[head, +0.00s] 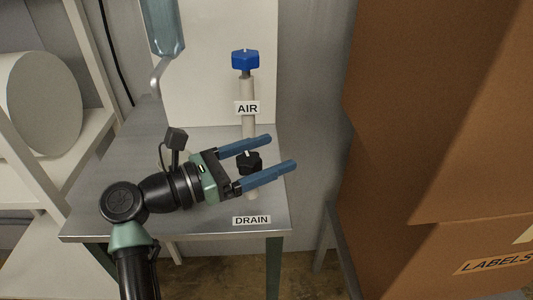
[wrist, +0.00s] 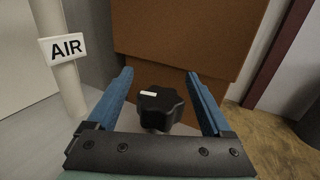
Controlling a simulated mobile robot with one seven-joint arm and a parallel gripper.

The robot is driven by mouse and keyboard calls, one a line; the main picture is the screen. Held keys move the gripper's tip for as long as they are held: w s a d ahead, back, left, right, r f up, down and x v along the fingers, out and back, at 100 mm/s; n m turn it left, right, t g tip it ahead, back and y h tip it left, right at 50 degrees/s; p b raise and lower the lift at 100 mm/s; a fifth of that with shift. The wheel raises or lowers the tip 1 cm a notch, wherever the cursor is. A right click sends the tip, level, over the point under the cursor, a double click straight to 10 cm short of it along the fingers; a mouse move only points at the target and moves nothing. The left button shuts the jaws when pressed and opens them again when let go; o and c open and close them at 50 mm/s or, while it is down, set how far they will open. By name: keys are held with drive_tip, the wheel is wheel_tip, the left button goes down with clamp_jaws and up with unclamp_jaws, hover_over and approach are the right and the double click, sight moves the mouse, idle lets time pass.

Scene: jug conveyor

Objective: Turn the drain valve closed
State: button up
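The drain valve is a black lobed knob (head: 249,162) above the DRAIN label (head: 251,220), near the table's front right. It also shows in the wrist view (wrist: 160,106), with a short white mark on its top pointing left there. My gripper (head: 282,152) is open, its blue fingers on either side of the knob. In the wrist view the fingers (wrist: 160,78) stand apart from the knob with gaps on both sides. The lower part of the valve is hidden by the knob and gripper.
A blue AIR knob (head: 245,61) tops a pale pipe (head: 247,92) behind, with an AIR label (head: 247,108). A clear blue bottle (head: 166,30) hangs at upper left. Large cardboard boxes (head: 430,110) stand at the right. Bare metal tabletop (head: 110,185) lies left of my arm.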

wheel_tip(320, 180, up, 10)
idle(0.6)
